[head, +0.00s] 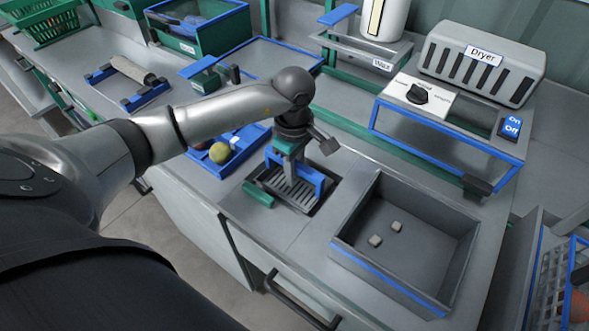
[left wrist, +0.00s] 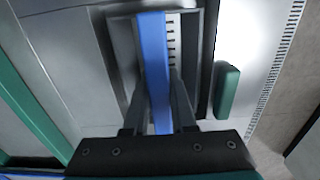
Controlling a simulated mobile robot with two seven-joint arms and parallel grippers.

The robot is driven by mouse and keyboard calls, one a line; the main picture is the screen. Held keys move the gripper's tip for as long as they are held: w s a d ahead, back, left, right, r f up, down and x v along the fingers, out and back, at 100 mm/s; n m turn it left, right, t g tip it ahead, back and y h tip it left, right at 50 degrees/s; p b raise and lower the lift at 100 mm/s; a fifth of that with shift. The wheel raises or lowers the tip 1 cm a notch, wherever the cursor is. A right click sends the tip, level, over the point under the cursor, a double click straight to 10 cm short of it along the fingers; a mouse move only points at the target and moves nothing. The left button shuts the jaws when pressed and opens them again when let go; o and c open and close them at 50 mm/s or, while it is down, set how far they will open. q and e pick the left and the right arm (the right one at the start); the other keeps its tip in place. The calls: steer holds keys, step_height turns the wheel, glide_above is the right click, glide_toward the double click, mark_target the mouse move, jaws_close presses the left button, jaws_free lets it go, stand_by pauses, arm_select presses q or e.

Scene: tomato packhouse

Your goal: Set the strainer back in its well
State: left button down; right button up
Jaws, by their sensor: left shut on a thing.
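The strainer is a grey slotted plate (head: 284,190) with a blue arched handle (head: 312,180). My left gripper (head: 287,165) is shut on the handle from above. In the left wrist view the blue handle (left wrist: 154,60) runs between the two fingers, with a strip of the slotted plate (left wrist: 173,38) beside it. The strainer is at the dark-rimmed well (head: 327,196) in the counter, whose dark opening shows to its right. I cannot tell whether the plate is seated or slightly above the rim. My right gripper is not in view.
A green block (head: 258,194) lies just left of the well. A grey bin (head: 347,258) with two small pale blocks stands to the right. A blue tray (head: 235,150) with round produce is behind-left. The dryer (head: 482,62) and its blue-edged frame stand at back right.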

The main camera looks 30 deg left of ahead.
arm_select(q)
steer(key=shift+f, duration=0.15)
steer(key=c, duration=0.7)
jaws_free()
steer(key=shift+c, duration=1.4)
steer(key=shift+r+p, duration=3.15)
steer(key=shift+r, duration=1.6)
